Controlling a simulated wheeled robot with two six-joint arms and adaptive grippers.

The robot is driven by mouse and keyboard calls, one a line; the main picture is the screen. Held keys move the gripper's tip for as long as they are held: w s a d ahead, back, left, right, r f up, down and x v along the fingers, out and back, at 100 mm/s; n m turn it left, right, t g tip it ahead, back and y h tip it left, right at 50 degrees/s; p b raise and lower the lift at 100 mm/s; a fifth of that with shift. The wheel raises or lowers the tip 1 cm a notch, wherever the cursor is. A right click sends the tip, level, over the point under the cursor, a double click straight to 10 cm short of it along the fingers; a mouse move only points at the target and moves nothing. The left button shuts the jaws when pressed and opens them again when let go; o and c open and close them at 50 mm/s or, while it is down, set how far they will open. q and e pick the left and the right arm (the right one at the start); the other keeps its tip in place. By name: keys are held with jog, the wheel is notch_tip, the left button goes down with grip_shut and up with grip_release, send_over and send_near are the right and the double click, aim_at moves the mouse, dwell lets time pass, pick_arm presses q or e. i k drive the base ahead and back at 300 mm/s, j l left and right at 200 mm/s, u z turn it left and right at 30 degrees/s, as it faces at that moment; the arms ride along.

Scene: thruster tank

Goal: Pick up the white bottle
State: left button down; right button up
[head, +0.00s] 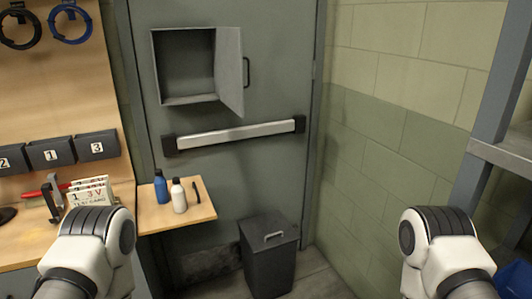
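The white bottle (179,196) stands upright on a small wooden shelf (203,216) in front of the grey door. It has a dark label mark and a pale cap. A blue bottle (161,187) stands upright just to its left and behind it, very close. A dark slim object (196,192) is on the shelf to its right. My arms come in at the lower left and lower right, showing only white and dark joints. Neither gripper is in view, and nothing covers the white bottle.
A wooden workbench (27,247) with cards and tools is at left, under numbered bins (45,153). The door (248,185) has a push bar (235,135) and an open hatch box (187,66). A dark lidded bin (269,265) stands below. Metal shelving (502,155) is at right.

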aim_at(178, 194)
jog(key=i+j, duration=0.2)
jog(key=i, duration=0.2)
jog(key=i+j+u, duration=0.1)
jog(key=i, duration=0.3)
jog(key=i+l, duration=0.15)
jog(key=i, duration=0.45)
jog(key=i+l, duration=0.1)
jog(key=i, duration=0.5)
jog(key=i+l+u, duration=0.15)
jog(key=l+u, duration=0.25)
jog(key=i+l+u, duration=0.1)
jog(key=l+u, duration=0.7)
jog(key=i+l, duration=0.05)
